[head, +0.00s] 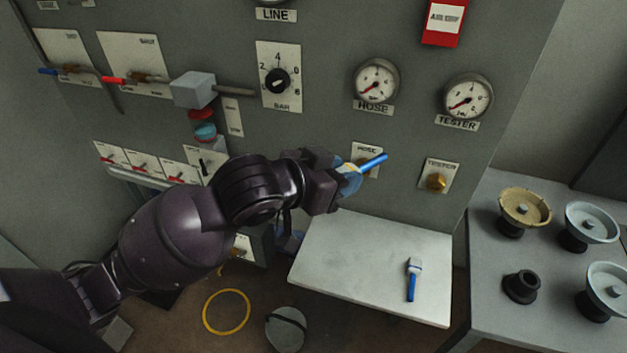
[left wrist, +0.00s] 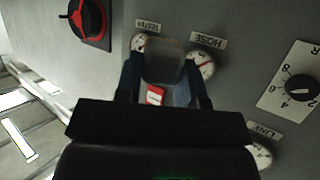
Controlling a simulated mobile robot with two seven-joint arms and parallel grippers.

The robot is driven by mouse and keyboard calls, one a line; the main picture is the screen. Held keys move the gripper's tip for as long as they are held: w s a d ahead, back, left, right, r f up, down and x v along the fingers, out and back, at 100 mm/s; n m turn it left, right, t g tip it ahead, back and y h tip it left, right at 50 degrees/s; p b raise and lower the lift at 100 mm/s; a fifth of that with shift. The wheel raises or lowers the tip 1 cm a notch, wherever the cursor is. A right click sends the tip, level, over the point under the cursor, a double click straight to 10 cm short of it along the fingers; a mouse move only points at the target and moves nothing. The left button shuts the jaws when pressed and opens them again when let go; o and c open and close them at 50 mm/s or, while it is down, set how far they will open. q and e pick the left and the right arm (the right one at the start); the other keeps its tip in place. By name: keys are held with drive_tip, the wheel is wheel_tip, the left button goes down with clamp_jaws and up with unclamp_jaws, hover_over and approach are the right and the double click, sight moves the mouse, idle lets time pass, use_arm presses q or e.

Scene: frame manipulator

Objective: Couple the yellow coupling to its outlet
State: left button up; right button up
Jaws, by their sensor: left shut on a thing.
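My left gripper (head: 345,176) is in front of the HOSE plate and shut on a piece with a pale yellow part, which I take for the yellow coupling (head: 348,168). A blue bar (head: 373,160) sticks out to the right from there. In the left wrist view a grey piece (left wrist: 165,62) lies between the dark fingers (left wrist: 165,75). The HOSE outlet (head: 372,169) is largely hidden behind the blue bar; I cannot tell whether the piece touches it. The brass TESTER outlet (head: 437,181) is clear to the right. My right gripper is not in view.
A white shelf (head: 345,250) below carries a blue-handled piece with a pale head (head: 413,280). The HOSE gauge (head: 376,80) and TESTER gauge (head: 467,97) sit above. A side table (head: 490,250) with several round fittings stands right. A yellow ring (head: 226,311) lies on the floor.

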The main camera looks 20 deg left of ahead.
use_arm(q)
drive_tip(key=shift+s+d+r+m+g+h, duration=0.15)
drive_tip(key=shift+d+r+m+g+h, duration=0.15)
drive_tip(key=shift+d+r+m+h, duration=0.45)
drive_tip(key=shift+d+n, duration=0.1)
drive_tip(key=shift+n, duration=0.15)
drive_tip(key=shift+f+y, duration=0.1)
drive_tip(key=shift+y, duration=0.15)
drive_tip(key=w+d+f+m+g+h, duration=0.3)
drive_tip(key=w+d+f+m+g, duration=0.1)
drive_tip(key=f, duration=0.1)
drive_tip(key=shift+w+d+f+m+h, duration=0.15)
drive_tip(key=shift+w+f+m+h, duration=0.15)
drive_tip(key=s+a+r+n+t+y, duration=0.4)
drive_tip(key=a+r+n+t+y, duration=0.2)
drive_tip(key=r, duration=0.5)
drive_tip(key=a+n, duration=0.2)
drive_tip(key=shift+s+a+r+y, duration=0.15)
drive_tip(key=shift+s+a+y, duration=0.2)
drive_tip(key=shift+s+y, duration=0.05)
drive_tip(key=w+d+n+t+y, duration=0.1)
drive_tip(key=w+d+n+y, duration=0.3)
drive_tip(key=w+d, duration=0.3)
drive_tip(key=shift+d+n+y, duration=0.3)
drive_tip(key=shift+d+y, duration=0.4)
drive_tip(key=shift+d, duration=1.25)
